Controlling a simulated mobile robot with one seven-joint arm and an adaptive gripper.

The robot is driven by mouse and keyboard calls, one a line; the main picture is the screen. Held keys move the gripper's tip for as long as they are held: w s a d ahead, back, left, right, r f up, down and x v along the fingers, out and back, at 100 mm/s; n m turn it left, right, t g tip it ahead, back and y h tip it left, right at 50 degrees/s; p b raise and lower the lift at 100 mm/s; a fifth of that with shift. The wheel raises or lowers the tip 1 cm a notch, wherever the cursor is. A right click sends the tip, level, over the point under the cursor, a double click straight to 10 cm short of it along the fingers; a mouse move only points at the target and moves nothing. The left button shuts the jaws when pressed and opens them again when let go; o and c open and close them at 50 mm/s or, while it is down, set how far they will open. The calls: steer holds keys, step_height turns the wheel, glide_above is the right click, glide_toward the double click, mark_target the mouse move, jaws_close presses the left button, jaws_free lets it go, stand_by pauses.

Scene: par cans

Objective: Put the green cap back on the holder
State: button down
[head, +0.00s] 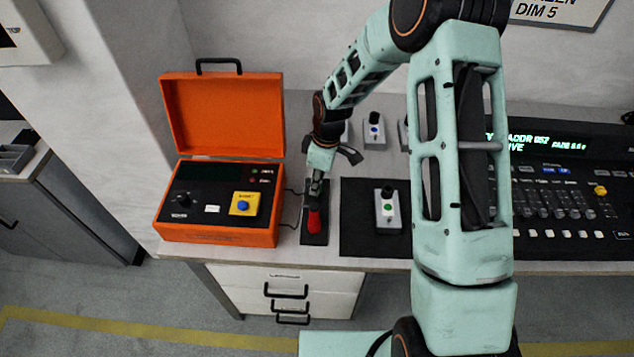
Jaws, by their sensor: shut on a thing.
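A small grey box (388,209) with a green dot and a black top stands upright on a dark mat right of my gripper. I cannot make out a separate green cap. My gripper (316,192) points down over a narrow black pad (314,240). The contact at the fingertips is small and partly hidden.
An open orange case (218,234) stands close to the left of my gripper. A similar box with a blue dot (375,131) stands behind. A lighting console (570,205) fills the right. My arm hides part of the table.

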steer(key=c, duration=1.7)
jaws_free()
